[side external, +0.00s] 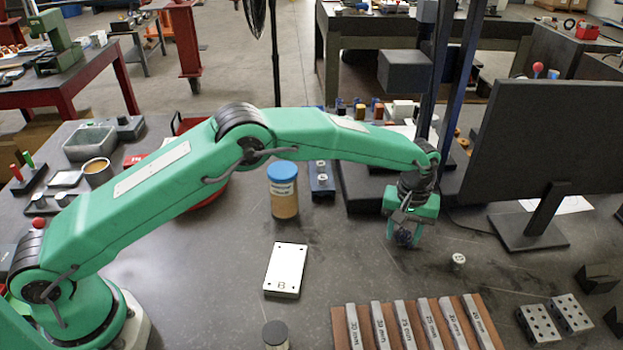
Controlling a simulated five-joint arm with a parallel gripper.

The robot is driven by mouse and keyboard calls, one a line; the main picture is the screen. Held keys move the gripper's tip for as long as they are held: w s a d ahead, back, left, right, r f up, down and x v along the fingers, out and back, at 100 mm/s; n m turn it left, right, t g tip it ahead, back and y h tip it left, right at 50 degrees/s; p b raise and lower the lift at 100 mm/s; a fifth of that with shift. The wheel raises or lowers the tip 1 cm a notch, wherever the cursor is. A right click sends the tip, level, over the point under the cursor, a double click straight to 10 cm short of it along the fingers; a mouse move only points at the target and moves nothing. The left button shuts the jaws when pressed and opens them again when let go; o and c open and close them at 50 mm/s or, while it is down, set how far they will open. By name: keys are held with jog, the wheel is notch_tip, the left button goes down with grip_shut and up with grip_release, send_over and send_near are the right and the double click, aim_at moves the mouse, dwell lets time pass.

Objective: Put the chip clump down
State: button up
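My gripper (405,229) points down over the right-centre of the dark table, at the end of my green arm. A small dark, bluish, tangled chip clump (404,239) shows between its fingers, which look shut on it. The fingers hide part of the clump. It is close above the table top; I cannot tell whether it touches. A white plate marked B (286,269) lies flat on the table to the left of the gripper.
A small metal cylinder (458,262) stands right of the gripper. A wooden rack of marked bars (338,328) lies in front. A blue-lidded jar (283,190) stands left, under my arm. A monitor (545,150) stands at right. Table between plate and gripper is clear.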

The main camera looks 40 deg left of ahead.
aim_at(404, 231)
jog(key=o, duration=0.4)
jog(key=shift+c, duration=0.2)
jog(key=shift+r, duration=0.15)
notch_tip(404, 231, up, 12)
dwell(0.4)
dwell(0.3)
